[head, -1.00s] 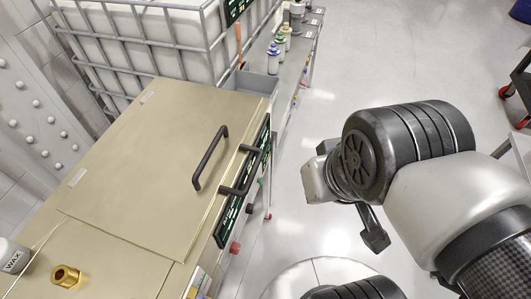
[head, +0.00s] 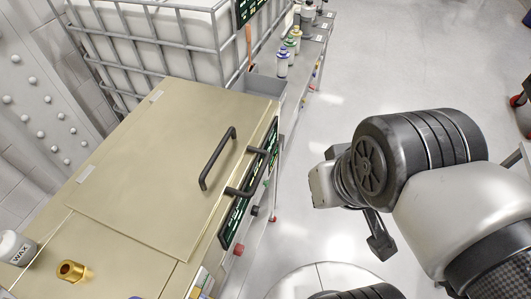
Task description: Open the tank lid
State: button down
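The tank lid (head: 150,165) is a flat beige panel on top of a beige tank, and it lies closed and flush. A black bar handle (head: 217,158) stands on the lid near its right edge. A second black handle (head: 248,172) is on the tank's front side, beside a dark green panel. My gripper (head: 380,242) shows only as a dark finger-like part below my wrist, right of the tank over the floor. It is apart from both handles and touches nothing I can see. Most of it is hidden behind my arm, so its opening cannot be seen.
A brass fitting (head: 72,270) and a white WAX bottle (head: 15,248) are on the near left of the tank top. A caged white container (head: 160,45) stands behind. A grey bin (head: 268,86) and several bottles (head: 288,50) line the far bench. Floor right of the tank is clear.

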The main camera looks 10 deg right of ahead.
aim_at(160, 187)
jog(key=i+l+u, duration=0.2)
jog(key=l+u, duration=0.25)
jog(key=i+l+u, duration=0.15)
jog(key=u, duration=0.25)
jog(key=l, duration=0.1)
